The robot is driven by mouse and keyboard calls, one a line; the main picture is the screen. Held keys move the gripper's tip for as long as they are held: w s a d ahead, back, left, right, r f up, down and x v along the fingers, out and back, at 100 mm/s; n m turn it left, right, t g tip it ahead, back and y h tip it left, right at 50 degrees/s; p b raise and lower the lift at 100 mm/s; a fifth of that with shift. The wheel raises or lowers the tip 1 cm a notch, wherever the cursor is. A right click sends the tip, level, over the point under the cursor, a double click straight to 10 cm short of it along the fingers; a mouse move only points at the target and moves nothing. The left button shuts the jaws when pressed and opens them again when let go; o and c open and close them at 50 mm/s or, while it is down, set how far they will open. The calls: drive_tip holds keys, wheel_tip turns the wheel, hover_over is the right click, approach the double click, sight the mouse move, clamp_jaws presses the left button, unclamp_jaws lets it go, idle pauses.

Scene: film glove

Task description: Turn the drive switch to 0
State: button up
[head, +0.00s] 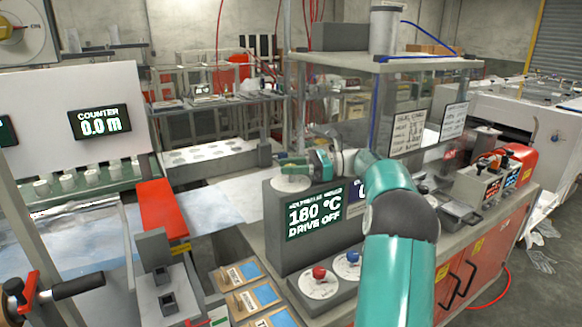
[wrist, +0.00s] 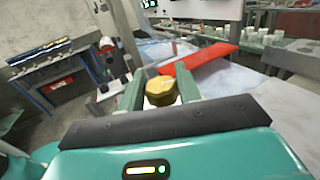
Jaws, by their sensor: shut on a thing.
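My gripper (head: 287,161) is at the top left corner of the grey control box (head: 275,240), over a pale round plate (head: 290,184). In the wrist view its green fingers (wrist: 160,92) are shut on a brass-coloured knob (wrist: 160,86). I cannot tell its pointer or markings, so its setting is hidden. The box's screen (head: 315,213) reads 180 °C and DRIVE OFF. Below it are a red knob (head: 319,272) and a blue knob (head: 352,257) on round dials, both apart from my gripper.
A red plate (head: 163,217) lies left of the box. A counter display (head: 99,121) reads 0.0 m. Wooden-edged trays (head: 262,295) stand in front. A clear-walled machine frame (head: 420,110) stands behind my arm. A yellow knob (head: 9,28) is at the far top left.

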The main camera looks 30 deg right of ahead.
drive_tip(key=shift+r+g, duration=0.1)
drive_tip(key=shift+g, duration=0.2)
drive_tip(key=o, duration=1)
drive_tip(key=shift+c, duration=0.2)
drive_tip(key=shift+r, duration=0.3)
wheel_tip(320, 180, up, 3)
drive_tip(key=shift+f, duration=0.2)
drive_tip(key=s+a+r, duration=0.6)
drive_tip(key=s+r, duration=0.3)
drive_tip(key=s, duration=0.3)
drive_tip(key=shift+s+r, duration=0.3)
drive_tip(key=shift+r, duration=0.05)
